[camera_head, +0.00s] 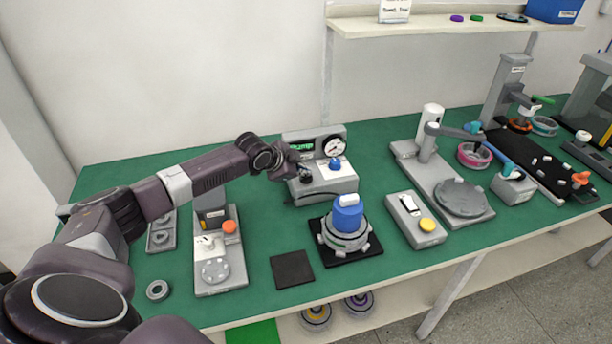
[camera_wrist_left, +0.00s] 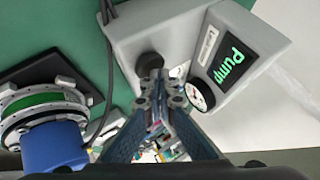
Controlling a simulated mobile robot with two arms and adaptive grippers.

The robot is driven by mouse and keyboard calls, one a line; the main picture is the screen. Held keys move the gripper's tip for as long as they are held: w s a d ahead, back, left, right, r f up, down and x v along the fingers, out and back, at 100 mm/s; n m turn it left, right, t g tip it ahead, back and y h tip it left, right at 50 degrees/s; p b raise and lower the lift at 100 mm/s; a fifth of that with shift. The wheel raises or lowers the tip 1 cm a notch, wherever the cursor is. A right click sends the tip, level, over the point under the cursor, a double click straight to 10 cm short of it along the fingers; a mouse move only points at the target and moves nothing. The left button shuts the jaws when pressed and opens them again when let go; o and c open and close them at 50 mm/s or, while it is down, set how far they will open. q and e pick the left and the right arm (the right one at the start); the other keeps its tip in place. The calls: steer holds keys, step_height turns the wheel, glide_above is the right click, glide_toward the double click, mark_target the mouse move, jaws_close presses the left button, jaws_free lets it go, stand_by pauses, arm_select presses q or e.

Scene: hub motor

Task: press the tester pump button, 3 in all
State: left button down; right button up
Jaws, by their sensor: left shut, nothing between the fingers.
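The grey tester (camera_head: 330,182) stands on the green bench, with a dial gauge (camera_head: 333,147), a green-lit display and a blue knob (camera_head: 336,163). In the left wrist view its display (camera_wrist_left: 236,62) reads "Pump". A dark round button (camera_wrist_left: 149,64) sits on the tester's face there. My left gripper (camera_head: 304,174) is shut and empty at the tester's left front. In the wrist view its closed fingertips (camera_wrist_left: 160,88) are just by the dark button and partly overlap it; I cannot tell whether they touch. My right gripper is not in view.
A hub motor with a blue cap (camera_head: 347,213) sits on a black mat in front of the tester. A grey fixture with an orange button (camera_head: 229,227) is left. A box with a yellow button (camera_head: 427,225) and a turntable stand (camera_head: 461,197) are right. A dark cable runs beside the tester.

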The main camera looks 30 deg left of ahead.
mark_target(305, 179)
arm_select(q)
steer(key=shift+f, duration=0.45)
steer(key=shift+r, duration=0.15)
steer(key=shift+r+p, duration=1.2)
steer(key=shift+r, duration=0.15)
steer(key=shift+r, duration=0.2)
step_height(305, 179, up, 5)
steer(key=p, duration=0.5)
steer(key=shift+f, duration=0.15)
stand_by(1.1)
